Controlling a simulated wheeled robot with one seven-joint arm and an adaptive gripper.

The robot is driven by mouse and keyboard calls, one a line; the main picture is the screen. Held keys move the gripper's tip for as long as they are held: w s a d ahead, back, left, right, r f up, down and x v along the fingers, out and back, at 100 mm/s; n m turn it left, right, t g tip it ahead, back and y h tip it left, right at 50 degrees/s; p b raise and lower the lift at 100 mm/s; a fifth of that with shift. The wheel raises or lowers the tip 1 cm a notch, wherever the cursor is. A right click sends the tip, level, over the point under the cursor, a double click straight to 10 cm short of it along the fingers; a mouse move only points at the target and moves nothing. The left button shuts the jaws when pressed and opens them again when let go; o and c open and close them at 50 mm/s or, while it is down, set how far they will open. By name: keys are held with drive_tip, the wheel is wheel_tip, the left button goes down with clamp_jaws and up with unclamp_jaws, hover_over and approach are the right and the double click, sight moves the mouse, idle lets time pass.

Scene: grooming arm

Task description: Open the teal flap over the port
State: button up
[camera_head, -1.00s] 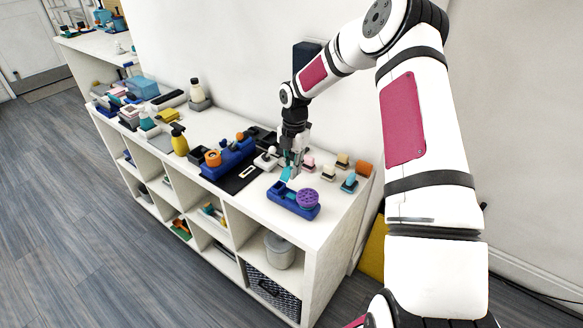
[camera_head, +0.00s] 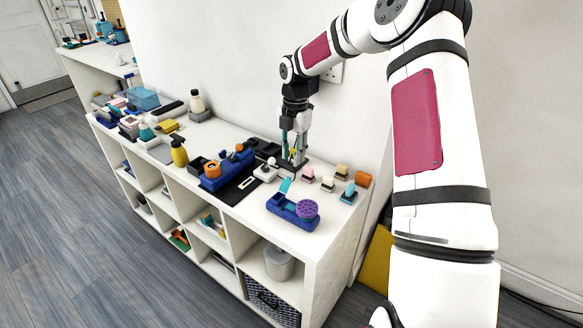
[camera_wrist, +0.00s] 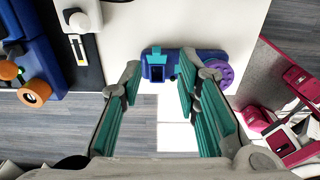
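The blue device (camera_head: 292,210) lies near the front right end of the white shelf top, with a purple perforated knob (camera_head: 307,209) at its right end. The teal flap (camera_head: 285,185) stands tilted up at its left part. In the wrist view the teal flap (camera_wrist: 155,56) sits beside a dark opening, the port (camera_wrist: 157,73), which shows uncovered. My gripper (camera_head: 294,161) is above and behind the device, apart from the flap.
Several small brushes or stamps (camera_head: 328,183) stand right of the gripper. Left are a white joystick-like piece (camera_head: 266,171), a black mat (camera_head: 233,190) and a blue holder with an orange roll (camera_head: 212,170). The wall is close behind. The shelf's front edge is near the device.

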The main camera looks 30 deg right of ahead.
drive_tip(key=shift+r, duration=1.3)
drive_tip(key=s+a+r+m+t+h, duration=0.1)
drive_tip(key=s+a+r+m, duration=0.45)
drive_tip(key=s+r, duration=0.35)
drive_tip(key=s+a+r+m+t+h, duration=0.1)
drive_tip(key=s+a+r+m+h, duration=0.1)
drive_tip(key=s+a+r+m, duration=0.4)
drive_tip(key=s+a+r+m+t+y, duration=0.1)
drive_tip(key=s+m, duration=0.5)
drive_tip(key=s, duration=0.5)
drive_tip(key=s+a+r+m+t+y+p, duration=0.1)
drive_tip(key=s+r+m, duration=0.1)
drive_tip(key=s+m, duration=0.4)
drive_tip(key=s, duration=0.5)
drive_tip(key=shift+a+r+t, duration=0.15)
drive_tip(key=shift+a+t, duration=0.15)
drive_tip(key=shift+a, duration=0.05)
drive_tip(key=shift+d, duration=0.1)
